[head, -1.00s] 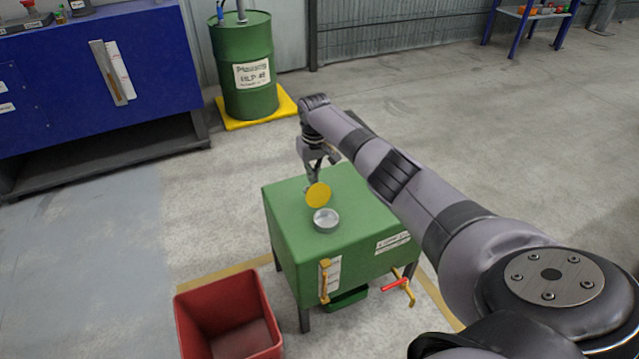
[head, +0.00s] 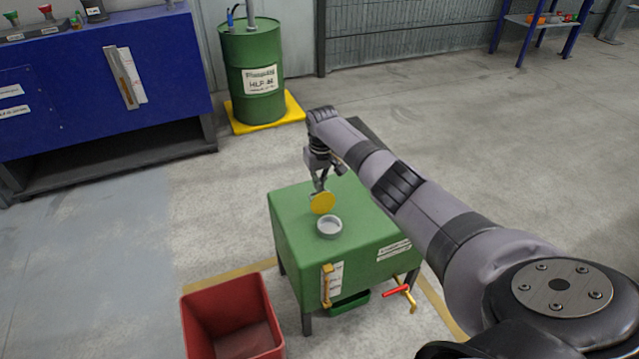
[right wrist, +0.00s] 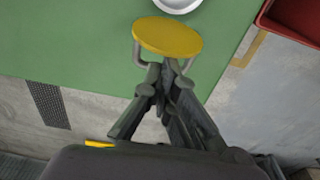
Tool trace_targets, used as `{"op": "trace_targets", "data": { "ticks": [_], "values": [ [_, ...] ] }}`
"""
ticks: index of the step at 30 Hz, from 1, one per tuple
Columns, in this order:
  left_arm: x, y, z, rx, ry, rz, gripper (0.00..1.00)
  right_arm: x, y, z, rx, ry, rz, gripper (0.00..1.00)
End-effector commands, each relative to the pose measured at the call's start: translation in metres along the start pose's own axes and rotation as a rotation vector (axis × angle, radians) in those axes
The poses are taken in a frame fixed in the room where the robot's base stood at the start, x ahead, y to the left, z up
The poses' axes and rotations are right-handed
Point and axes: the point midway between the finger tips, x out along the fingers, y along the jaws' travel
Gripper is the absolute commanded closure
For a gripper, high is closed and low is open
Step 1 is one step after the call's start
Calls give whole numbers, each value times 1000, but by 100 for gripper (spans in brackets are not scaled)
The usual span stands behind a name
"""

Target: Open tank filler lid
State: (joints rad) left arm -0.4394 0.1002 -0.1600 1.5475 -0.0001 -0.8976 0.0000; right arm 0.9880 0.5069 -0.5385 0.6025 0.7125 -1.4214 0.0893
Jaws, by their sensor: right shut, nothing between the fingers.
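The green tank (head: 365,218) stands on legs in the middle of the head view. Its round filler neck (head: 329,227) on top is uncovered. The yellow filler lid (head: 323,203) stands tipped up at the far side of the neck. In the right wrist view the lid (right wrist: 168,37) lies beside the white neck (right wrist: 178,4). My right gripper (head: 320,185) is just behind the lid. In the wrist view its fingertips (right wrist: 172,66) are together at the lid's near edge, with nothing between them. I cannot tell whether they touch it. My left gripper is not in view.
A red bin (head: 232,318) stands at the tank's front left. A red-handled valve (head: 397,291) and a yellow-ended level gauge (head: 327,288) stick out from the tank front. A green drum (head: 252,70) and blue cabinet (head: 60,90) stand behind. The floor at left is clear.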

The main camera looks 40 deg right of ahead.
Motion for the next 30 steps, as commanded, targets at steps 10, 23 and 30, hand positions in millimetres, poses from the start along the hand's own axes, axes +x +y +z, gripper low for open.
{"op": "trace_targets", "data": {
  "ticks": [10, 23, 30],
  "values": [
    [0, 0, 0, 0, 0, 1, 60, -16, 0, -1, -1, 3, -1, 100],
    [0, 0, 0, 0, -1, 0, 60, -101, 0, -1, -1, 3, 0, 100],
    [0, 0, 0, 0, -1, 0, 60, -119, 0, 0, 0, 1, 0, 100]
  ]
}}
